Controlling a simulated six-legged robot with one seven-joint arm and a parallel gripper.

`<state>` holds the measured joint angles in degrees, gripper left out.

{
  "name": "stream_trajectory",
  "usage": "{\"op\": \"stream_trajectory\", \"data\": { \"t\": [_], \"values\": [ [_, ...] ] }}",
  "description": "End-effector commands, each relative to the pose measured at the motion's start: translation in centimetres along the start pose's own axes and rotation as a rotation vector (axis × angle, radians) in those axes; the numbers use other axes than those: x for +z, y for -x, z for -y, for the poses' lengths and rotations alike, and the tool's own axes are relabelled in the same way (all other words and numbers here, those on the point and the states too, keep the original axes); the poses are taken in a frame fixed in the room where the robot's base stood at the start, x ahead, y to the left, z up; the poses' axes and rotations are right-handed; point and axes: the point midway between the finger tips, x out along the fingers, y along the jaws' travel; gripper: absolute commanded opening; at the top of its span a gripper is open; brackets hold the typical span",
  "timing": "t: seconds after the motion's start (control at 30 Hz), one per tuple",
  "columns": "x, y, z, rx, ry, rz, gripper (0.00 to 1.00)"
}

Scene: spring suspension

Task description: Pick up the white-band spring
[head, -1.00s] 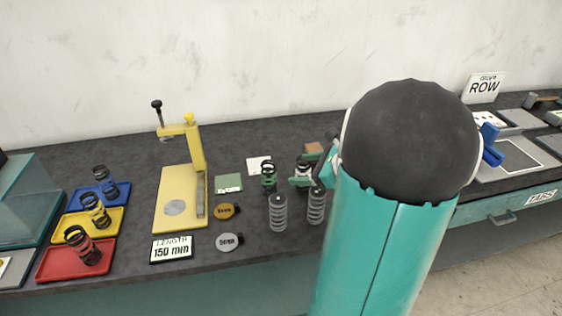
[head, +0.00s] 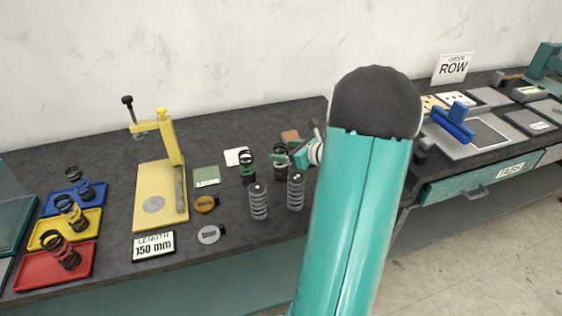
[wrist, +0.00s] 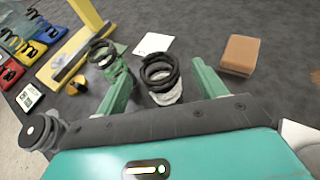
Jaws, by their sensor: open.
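The white-band spring (head: 281,174) is a black coil with a white lower part and stands upright on the dark bench. In the wrist view the white-band spring (wrist: 160,78) shows between the two green fingers of my gripper (wrist: 161,72). The fingers are open, one on each side, with a visible gap to the coil. In the head view my gripper (head: 286,159) is at the spring and partly covers it. A green-band spring (wrist: 108,62) stands just left of the left finger, very close to it. It also shows in the head view (head: 248,168).
Two grey springs (head: 259,204) stand at the front, close to my arm. A brown block (wrist: 239,54) lies right of the fingers. A white card (wrist: 153,44) lies behind. The yellow press (head: 150,200) and coloured trays (head: 28,272) with springs are on the left.

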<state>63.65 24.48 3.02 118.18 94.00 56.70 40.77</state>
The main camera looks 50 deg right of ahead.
Motion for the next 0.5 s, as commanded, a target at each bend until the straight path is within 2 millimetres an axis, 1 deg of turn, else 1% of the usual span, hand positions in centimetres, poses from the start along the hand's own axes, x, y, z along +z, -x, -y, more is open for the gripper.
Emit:
{"op": "stream_trajectory", "data": {
  "t": [0.1, 0.23, 0.33, 0.5],
  "values": [
    [-0.1, -2.0, -0.1, 0.003, -0.001, 0.0, 0.7],
    [0.0, -3.9, -0.1, 0.003, -0.001, 0.0, 0.7],
    [0.0, -4.4, 0.0, 0.001, 0.0, 0.0, 0.7],
    [0.0, -4.4, 0.0, 0.001, 0.0, 0.0, 0.7]
  ]
}}
